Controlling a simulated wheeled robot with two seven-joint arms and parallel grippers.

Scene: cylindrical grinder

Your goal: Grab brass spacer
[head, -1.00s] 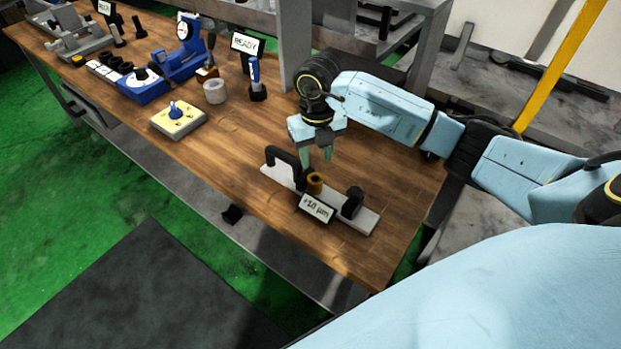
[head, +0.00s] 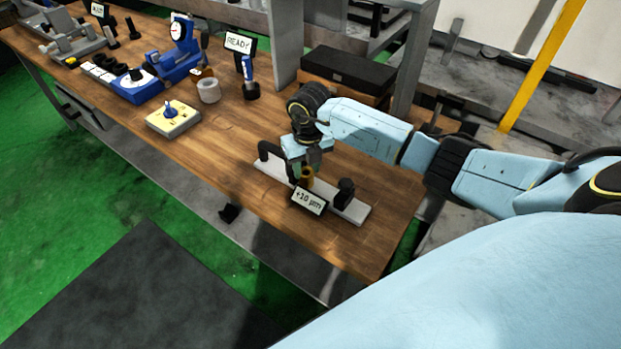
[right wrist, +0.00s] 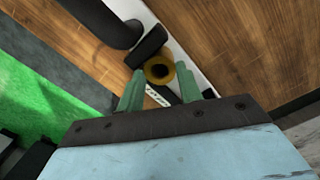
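The brass spacer (head: 307,175) is a small upright ring on a pale metal bar (head: 268,166) with a black arched handle and a black post. It shows from above in the right wrist view (right wrist: 161,80), with its bore visible. My right gripper (head: 304,165) is directly above and around the spacer, pointing down. In the right wrist view its two green fingers (right wrist: 160,85) are open, one on each side of the spacer, with narrow gaps. Part of the spacer is hidden by the fingers in the head view. My left gripper is not in view.
A "+2.0 µm" sign (head: 309,201) stands in front of the spacer. The black handle (head: 272,158) and black post (head: 345,192) flank it closely.

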